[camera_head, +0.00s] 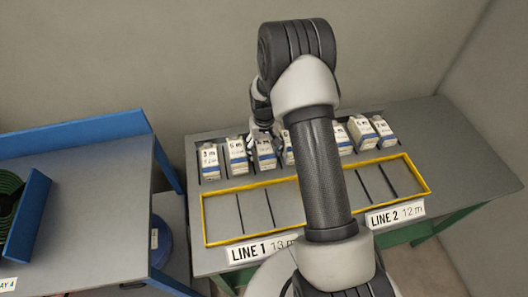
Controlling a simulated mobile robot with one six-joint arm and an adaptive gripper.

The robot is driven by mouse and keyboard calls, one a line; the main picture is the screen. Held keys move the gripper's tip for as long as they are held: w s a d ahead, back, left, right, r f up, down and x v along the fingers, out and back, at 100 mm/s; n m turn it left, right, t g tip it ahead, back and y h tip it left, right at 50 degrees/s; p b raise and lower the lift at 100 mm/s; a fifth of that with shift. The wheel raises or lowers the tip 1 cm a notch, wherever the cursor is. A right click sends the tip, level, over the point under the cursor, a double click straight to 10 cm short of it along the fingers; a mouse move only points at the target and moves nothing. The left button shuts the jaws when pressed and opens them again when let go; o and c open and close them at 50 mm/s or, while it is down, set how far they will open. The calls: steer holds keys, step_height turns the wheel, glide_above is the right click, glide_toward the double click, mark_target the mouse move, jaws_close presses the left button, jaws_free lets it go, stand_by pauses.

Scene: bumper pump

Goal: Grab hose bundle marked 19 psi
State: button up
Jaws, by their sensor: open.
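A green coiled hose (9,190) lies at the far left edge of the picture, partly cut off and partly behind a blue panel. A blue round coil-like item (161,242) sits on a lower shelf, partly hidden. No 19 psi marking is readable on either. My gripper (264,132) is at the back of the grey table, above or just behind the row of white packs, far to the right of the green coil. It is open; my own arm and the small scale hide much of its fingers, and I cannot tell whether it touches a pack.
Several white packs with blue labels (209,160) stand in a row on the grey table (455,150). A yellow frame (222,242) lies before them, with signs LINE 1 (258,250) and LINE 2 (396,215). A blue-edged bench (95,185) stands left; its middle is clear.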

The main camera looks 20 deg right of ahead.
steer(key=shift+c, duration=0.2)
steer(key=c, duration=1.3)
steer(key=shift+r, duration=0.1)
steer(key=shift+c, duration=0.6)
steer(key=shift+r, duration=0.1)
